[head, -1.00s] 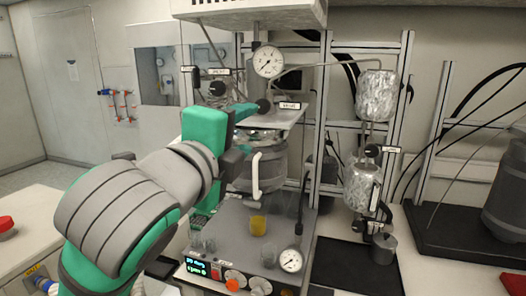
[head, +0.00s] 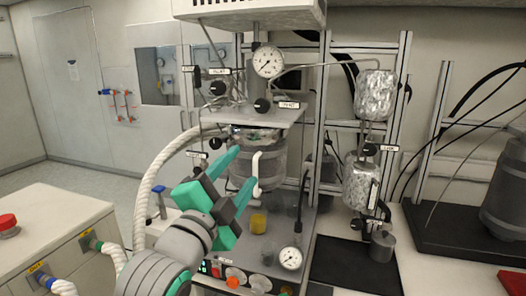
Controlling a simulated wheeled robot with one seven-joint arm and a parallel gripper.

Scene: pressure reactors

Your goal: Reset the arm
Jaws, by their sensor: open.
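My gripper (head: 247,167), teal and dark grey, is in the lower middle of the head view. Its two fingers are spread apart with nothing between them. They point up and to the right, in front of the reactor vessel (head: 270,165) in the picture. I cannot tell how much space lies between the fingertips and the vessel. My grey arm runs down to the bottom edge, and most of it is out of view.
The reactor has a white handle (head: 256,177), a gauge (head: 268,61) above and another gauge (head: 291,258) at its base. A white bench (head: 55,222) with a red button (head: 7,225) is at left.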

